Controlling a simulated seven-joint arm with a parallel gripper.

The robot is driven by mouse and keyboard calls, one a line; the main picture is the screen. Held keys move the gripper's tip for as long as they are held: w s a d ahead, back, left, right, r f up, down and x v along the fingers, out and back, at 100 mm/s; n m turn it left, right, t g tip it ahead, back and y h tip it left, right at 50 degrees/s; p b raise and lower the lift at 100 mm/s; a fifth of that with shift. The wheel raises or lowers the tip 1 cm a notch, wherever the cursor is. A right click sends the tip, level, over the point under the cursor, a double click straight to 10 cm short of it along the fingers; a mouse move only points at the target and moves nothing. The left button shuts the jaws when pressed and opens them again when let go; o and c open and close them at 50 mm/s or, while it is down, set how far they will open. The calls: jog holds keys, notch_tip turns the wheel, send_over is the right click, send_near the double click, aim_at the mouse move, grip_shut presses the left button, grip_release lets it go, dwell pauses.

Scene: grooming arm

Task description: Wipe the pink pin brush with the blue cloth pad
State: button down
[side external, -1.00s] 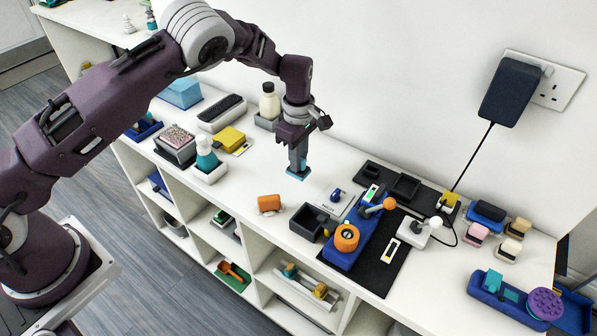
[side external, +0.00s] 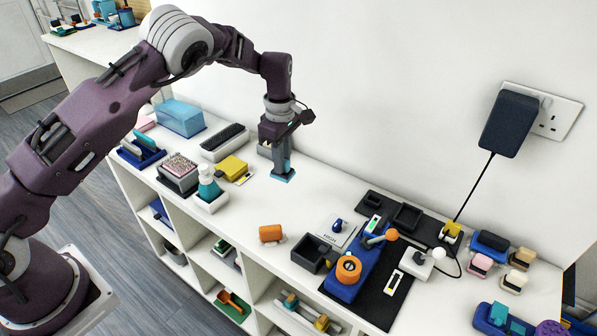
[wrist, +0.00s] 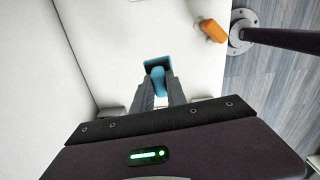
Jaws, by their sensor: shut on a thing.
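My gripper (side external: 283,165) is shut on the blue cloth pad (side external: 282,176), which hangs below the fingertips over the white counter. I cannot tell whether the pad touches the surface. In the wrist view the blue pad (wrist: 153,63) and its grip sit between the two grey fingers (wrist: 157,90). The pink pin brush (side external: 180,165) appears as a dark block with a speckled pink top, left of my gripper in the side view. The gripper is well apart from it. The brush is not in the wrist view.
A black-topped tray (side external: 225,142) lies behind. An orange block (side external: 271,233) and a dark open box (side external: 311,254) are in front. The white wall rises behind the counter.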

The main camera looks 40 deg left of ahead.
jog(key=s+a+r+n, duration=0.2)
jog(key=s+a+n, duration=0.1)
jog(key=a, duration=0.9)
jog(key=s+a+r+n, duration=0.15)
jog(key=s+a, duration=0.25)
jog(key=a, duration=0.8)
jog(key=s+a+r+n, duration=0.1)
jog(key=s+a+n, duration=0.2)
jog(key=a, duration=0.9)
jog(key=shift+s+d+f, duration=0.1)
jog(key=shift+d+f, duration=0.05)
jog(key=shift+f, duration=1.7)
jog(key=shift+s+d+f, duration=0.1)
jog(key=shift+d+f, duration=0.05)
jog(key=shift+f, duration=1.65)
jog(key=shift+d+f, duration=0.2)
jog(key=shift+f, duration=0.05)
jog(key=shift+d+f, duration=0.15)
jog(key=shift+d, duration=3.65)
jog(key=shift+a, duration=4.15)
notch_tip(320, 180, up, 8)
jog(key=shift+d, duration=0.15)
